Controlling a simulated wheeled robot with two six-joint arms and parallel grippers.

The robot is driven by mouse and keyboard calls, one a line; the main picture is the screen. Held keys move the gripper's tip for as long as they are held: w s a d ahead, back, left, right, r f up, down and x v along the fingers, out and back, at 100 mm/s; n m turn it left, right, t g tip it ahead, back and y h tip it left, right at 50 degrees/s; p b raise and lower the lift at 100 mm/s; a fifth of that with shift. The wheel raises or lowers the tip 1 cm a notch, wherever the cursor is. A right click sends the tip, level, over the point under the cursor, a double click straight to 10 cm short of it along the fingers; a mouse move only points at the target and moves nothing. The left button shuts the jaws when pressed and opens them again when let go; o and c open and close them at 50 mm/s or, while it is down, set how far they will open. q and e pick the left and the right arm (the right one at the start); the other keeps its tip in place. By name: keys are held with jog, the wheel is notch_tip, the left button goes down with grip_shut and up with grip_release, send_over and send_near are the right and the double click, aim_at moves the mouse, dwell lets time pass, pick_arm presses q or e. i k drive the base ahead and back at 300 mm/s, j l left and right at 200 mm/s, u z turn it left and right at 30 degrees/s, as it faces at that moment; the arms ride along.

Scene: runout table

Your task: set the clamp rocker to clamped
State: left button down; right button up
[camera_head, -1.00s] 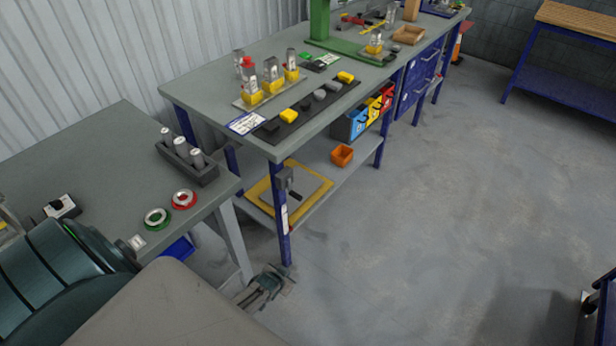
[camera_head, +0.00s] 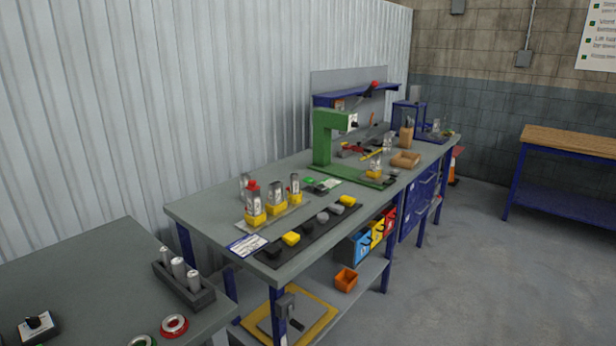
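A small pale box with a black switch or knob (camera_head: 38,325) sits on the near left grey table (camera_head: 75,262), at the lower left. It may be the clamp rocker, but its label and setting are too small to read. A green press-like stand (camera_head: 323,138) on the long bench also has a small dark control (camera_head: 352,121) on its head; I cannot tell what that is. Neither of my grippers is in view.
A grey rack (camera_head: 190,290) with several silver cylinders and a red ring (camera_head: 174,325) are on the near table. The long bench (camera_head: 205,208) holds yellow-based parts and a dark strip. The floor (camera_head: 470,270) at right is clear.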

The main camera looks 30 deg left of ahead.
aim_at(310, 181)
jog(key=i+u, duration=0.2)
jog(key=u, duration=0.15)
jog(key=i+l+u, duration=0.1)
jog(key=u, duration=0.3)
jog(key=i+l+u, duration=0.5)
jog(key=i+l, duration=1.55)
jog(key=l, duration=0.25)
